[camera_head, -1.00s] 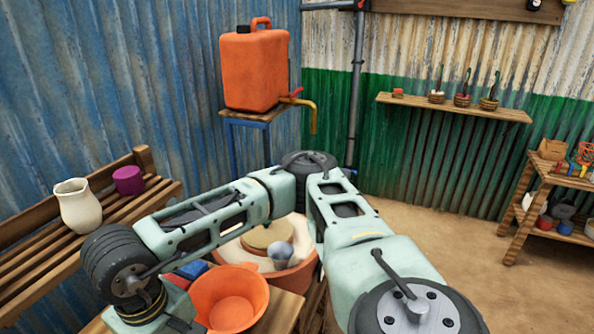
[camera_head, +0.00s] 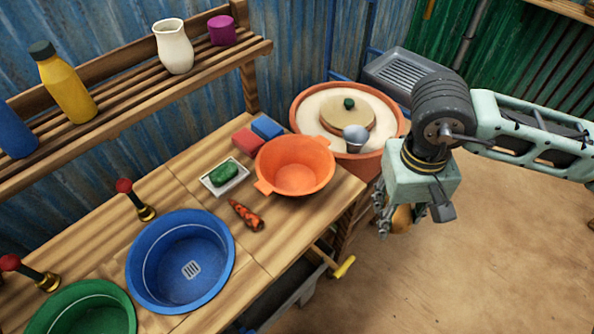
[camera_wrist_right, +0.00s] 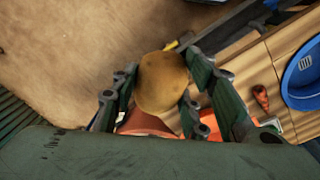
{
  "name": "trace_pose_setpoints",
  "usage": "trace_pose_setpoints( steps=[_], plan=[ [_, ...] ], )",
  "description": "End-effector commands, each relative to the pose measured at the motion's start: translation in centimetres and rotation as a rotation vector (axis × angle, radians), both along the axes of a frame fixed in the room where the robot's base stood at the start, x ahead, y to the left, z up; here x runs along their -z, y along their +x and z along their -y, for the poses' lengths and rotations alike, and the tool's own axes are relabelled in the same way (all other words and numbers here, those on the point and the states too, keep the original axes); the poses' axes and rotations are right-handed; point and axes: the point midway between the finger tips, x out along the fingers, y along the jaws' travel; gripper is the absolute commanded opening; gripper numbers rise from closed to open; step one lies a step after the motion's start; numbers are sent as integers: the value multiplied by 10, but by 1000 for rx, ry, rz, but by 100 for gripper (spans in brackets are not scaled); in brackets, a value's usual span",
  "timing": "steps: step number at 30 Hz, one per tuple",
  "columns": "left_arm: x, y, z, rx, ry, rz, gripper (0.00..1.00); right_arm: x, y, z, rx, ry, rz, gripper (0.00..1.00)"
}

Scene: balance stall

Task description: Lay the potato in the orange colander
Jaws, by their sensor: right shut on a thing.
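The orange colander (camera_head: 295,166) stands upright on the wooden counter, near its right end, and looks empty. My right gripper (camera_head: 404,220) is to the right of the colander, out past the counter's end. It is shut on the brown potato (camera_head: 401,219), which is mostly hidden behind the gripper in the head view. In the right wrist view the potato (camera_wrist_right: 162,82) shows clearly between the fingers of the gripper (camera_wrist_right: 160,85). My left gripper is not in view.
A carrot (camera_head: 246,215), a green soap in a dish (camera_head: 225,177), red (camera_head: 247,141) and blue (camera_head: 267,127) blocks and a blue basin (camera_head: 180,262) are near the colander. A large terracotta pot (camera_head: 374,161) stands behind. Open floor lies right.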

Motion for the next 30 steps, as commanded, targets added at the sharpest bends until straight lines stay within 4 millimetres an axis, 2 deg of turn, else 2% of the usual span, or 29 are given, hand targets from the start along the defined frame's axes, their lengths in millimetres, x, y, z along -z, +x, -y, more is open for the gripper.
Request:
trace_pose_setpoints(
  steps=[6, 19, 23, 30],
  plan=[
    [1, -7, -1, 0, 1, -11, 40, 0, 0, 0, 0, 0, 1, 13],
    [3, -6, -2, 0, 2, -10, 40, 0, 4, -2, 1, 0, 1, 13],
    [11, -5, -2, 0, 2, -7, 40, -2, 16, -11, 0, 2, 4, 13],
    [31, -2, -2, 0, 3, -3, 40, -9, 54, -36, 1, 2, 3, 13]
  ],
)
